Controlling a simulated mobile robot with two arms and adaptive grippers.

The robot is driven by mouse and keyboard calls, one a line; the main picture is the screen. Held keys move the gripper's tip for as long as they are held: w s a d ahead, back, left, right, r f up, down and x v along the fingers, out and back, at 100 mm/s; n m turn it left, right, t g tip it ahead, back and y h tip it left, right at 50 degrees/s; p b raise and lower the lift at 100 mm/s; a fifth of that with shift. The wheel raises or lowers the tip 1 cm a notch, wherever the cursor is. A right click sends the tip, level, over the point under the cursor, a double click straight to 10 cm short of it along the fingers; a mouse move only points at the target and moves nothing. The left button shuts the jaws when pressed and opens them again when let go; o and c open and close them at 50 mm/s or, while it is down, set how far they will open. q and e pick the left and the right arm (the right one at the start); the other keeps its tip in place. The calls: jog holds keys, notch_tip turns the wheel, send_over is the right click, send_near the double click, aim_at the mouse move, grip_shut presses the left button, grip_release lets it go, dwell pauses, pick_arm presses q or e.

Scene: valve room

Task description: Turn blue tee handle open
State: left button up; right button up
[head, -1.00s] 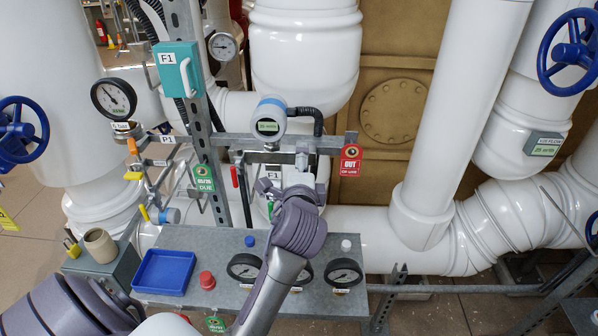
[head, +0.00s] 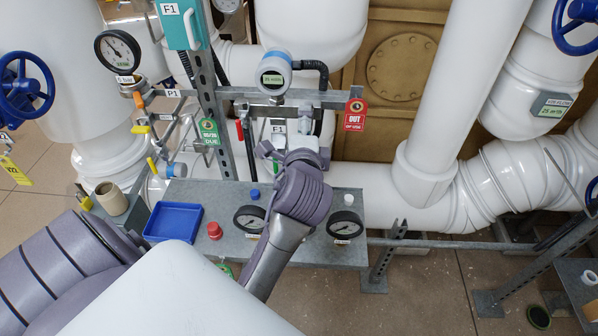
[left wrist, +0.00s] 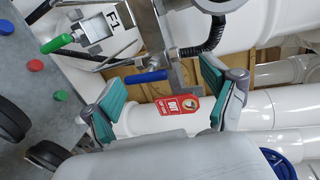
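The blue tee handle (left wrist: 147,77) shows in the left wrist view as a short blue bar beside a grey metal bracket. My left gripper (left wrist: 162,76) is open, with one teal-padded finger at each side of the handle in the picture. I see no finger touching it. In the head view my left gripper (head: 290,155) reaches up to the pipework below the round digital meter (head: 274,72). There the gripper covers the handle area, and I cannot make out the blue handle. My right gripper is not in view.
A red out-of-use tag (head: 355,114) hangs right of the gripper. A green-handled lever (left wrist: 56,44) and an F1 label (left wrist: 123,14) are close by. Below lies a grey panel (head: 190,193) with a blue tray (head: 173,222), gauges and coloured knobs. Large white pipes stand behind.

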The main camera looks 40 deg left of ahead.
pick_arm(q)
jog(key=s+f+p+v, duration=0.1)
jog(key=f+v, duration=0.1)
jog(key=v, duration=1)
jog(key=shift+a+f, duration=0.2)
jog(key=shift+f, duration=0.25)
dwell(0.4)
jog(key=shift+p, duration=0.45)
jog(key=shift+w+f, duration=0.1)
